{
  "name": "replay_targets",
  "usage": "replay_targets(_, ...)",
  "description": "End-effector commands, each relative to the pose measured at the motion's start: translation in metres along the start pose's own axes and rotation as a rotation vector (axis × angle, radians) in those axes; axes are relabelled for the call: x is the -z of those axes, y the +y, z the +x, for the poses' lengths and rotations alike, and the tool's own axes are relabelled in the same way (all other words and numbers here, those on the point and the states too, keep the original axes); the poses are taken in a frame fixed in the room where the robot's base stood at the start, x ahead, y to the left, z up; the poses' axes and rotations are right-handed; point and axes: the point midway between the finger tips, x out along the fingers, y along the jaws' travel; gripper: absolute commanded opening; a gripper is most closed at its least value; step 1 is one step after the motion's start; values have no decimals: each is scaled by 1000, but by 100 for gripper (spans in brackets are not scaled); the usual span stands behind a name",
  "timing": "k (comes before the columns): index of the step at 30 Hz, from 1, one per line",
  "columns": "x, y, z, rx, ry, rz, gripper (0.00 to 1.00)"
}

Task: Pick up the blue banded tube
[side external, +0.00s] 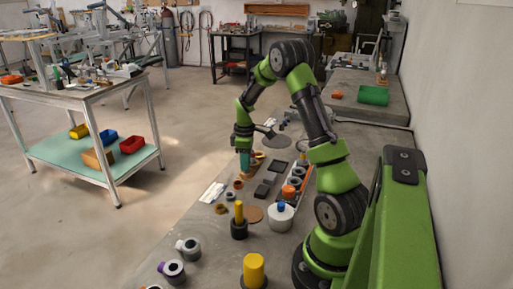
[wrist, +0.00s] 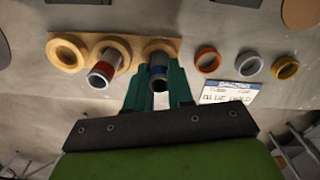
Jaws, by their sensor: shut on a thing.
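The blue banded tube (wrist: 159,72) is a grey tube with a blue band, seen nearly end-on in the wrist view. It stands at the right-hand tan ring of a wooden holder (wrist: 92,41). My gripper (wrist: 158,82) has its green fingers closed on both sides of this tube. Whether the tube's base is still seated in the ring cannot be told. In the side external view my gripper (side external: 244,160) points down at the work surface, and the tube is too small and covered to make out.
A red banded tube (wrist: 102,74) stands close to the left in the middle ring; the left ring (wrist: 67,52) is empty. Orange (wrist: 207,60), grey (wrist: 248,66) and yellow (wrist: 285,67) rings and a printed card (wrist: 230,92) lie right. A yellow post (side external: 239,212) stands nearer the camera.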

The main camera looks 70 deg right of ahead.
Motion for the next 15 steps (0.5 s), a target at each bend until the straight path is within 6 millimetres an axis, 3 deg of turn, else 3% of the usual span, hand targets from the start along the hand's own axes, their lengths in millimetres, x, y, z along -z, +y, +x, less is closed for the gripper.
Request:
replay_targets(5, 0, 0, -10, -2, 2, 0, 0)
replay_targets(11, 0, 1, -39, -5, 3, 0, 0)
replay_targets(15, -17, -26, -39, 0, 0, -1, 0)
